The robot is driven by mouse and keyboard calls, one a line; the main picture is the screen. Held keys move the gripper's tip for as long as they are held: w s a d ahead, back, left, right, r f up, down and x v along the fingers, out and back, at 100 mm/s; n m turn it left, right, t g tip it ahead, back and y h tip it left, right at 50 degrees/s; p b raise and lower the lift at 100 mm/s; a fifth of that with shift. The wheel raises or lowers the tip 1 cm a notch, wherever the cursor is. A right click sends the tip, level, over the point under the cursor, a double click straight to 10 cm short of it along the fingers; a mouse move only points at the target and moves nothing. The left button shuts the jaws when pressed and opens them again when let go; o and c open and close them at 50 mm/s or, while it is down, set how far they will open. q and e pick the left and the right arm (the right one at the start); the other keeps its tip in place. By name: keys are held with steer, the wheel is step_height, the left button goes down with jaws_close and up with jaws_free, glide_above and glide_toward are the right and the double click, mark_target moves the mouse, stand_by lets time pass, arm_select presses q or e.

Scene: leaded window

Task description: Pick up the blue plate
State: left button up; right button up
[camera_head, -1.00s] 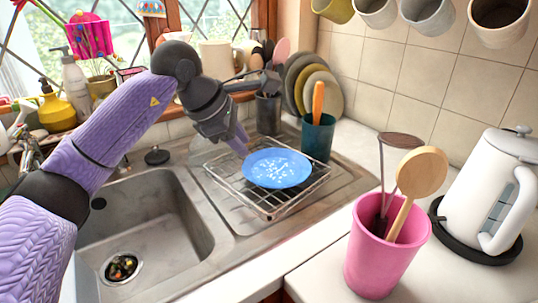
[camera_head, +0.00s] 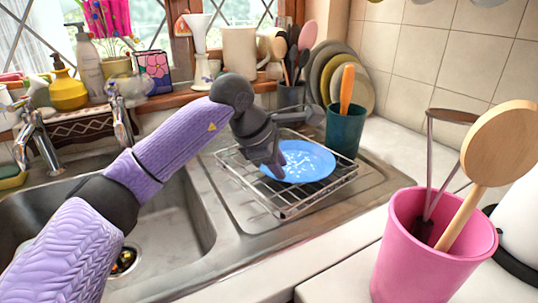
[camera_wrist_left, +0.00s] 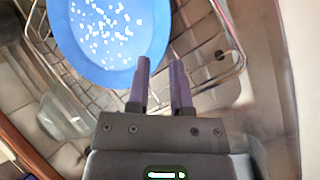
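The blue plate (camera_head: 304,160) has white speckles and lies on the wire dish rack (camera_head: 288,208) beside the sink. It also shows at the top left of the left wrist view (camera_wrist_left: 105,38). My left gripper (camera_head: 276,168) is at the plate's left rim in the head view. In the left wrist view, the two fingers (camera_wrist_left: 161,64) are apart with a narrow gap. One fingertip overlaps the plate's rim and the other is just outside it. Whether they touch the plate cannot be told. My right gripper is not in view.
A teal cup (camera_head: 345,132) with an orange-handled utensil stands close behind the plate. Stacked plates (camera_head: 322,72) lean on the wall. A pink cup (camera_head: 420,255) with a wooden spoon stands at the front right. The sink (camera_head: 165,225) lies left of the rack.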

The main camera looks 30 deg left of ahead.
arm_select(q)
steer(key=b+x, duration=0.1)
steer(key=x, duration=0.3)
jaws_close()
steer(key=shift+f, duration=0.1)
stand_by(1.4)
